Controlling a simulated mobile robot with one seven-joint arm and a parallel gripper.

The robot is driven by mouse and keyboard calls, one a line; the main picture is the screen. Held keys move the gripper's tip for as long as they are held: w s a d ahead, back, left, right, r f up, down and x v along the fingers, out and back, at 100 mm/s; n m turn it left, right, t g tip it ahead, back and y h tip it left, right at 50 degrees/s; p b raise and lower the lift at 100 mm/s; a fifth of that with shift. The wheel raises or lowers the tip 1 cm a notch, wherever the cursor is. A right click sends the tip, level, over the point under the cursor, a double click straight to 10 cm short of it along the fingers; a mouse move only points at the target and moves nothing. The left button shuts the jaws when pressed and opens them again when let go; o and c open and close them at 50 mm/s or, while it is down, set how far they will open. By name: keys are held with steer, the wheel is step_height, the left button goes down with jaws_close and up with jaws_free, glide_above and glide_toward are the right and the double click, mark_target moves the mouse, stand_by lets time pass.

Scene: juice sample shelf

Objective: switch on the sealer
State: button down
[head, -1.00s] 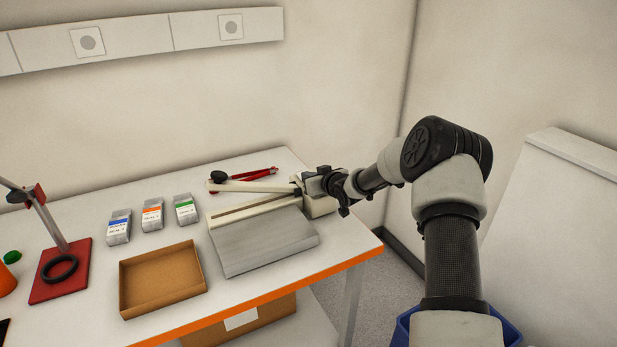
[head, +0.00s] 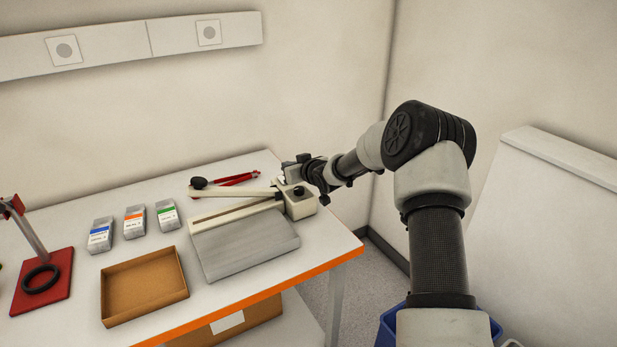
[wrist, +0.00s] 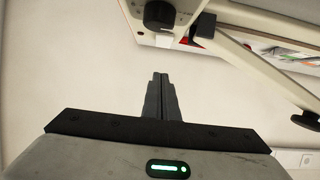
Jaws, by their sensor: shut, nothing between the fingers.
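The sealer (head: 300,205) is a cream machine near the right end of the table, with a long lever arm (head: 238,191), a dark knob on its end housing and a grey plate in front. My gripper (head: 288,170) is just behind the housing, on the wall side. In the wrist view my gripper's fingers (wrist: 160,82) are together and empty, apart from the sealer. There the sealer's housing (wrist: 187,12) shows at the top with a round black knob (wrist: 158,15). I cannot tell which part is the switch or whether it is on.
Several labelled packets (head: 134,222) and an open cardboard tray (head: 183,291) are to the left. A red-based stand (head: 62,262) is at far left. The wall is close behind the table.

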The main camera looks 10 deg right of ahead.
steer(key=s+d+r+b, duration=0.1)
steer(key=s+d, duration=0.2)
steer(key=s, duration=0.6)
steer(key=shift+s, duration=0.3)
steer(key=shift+d+r, duration=0.1)
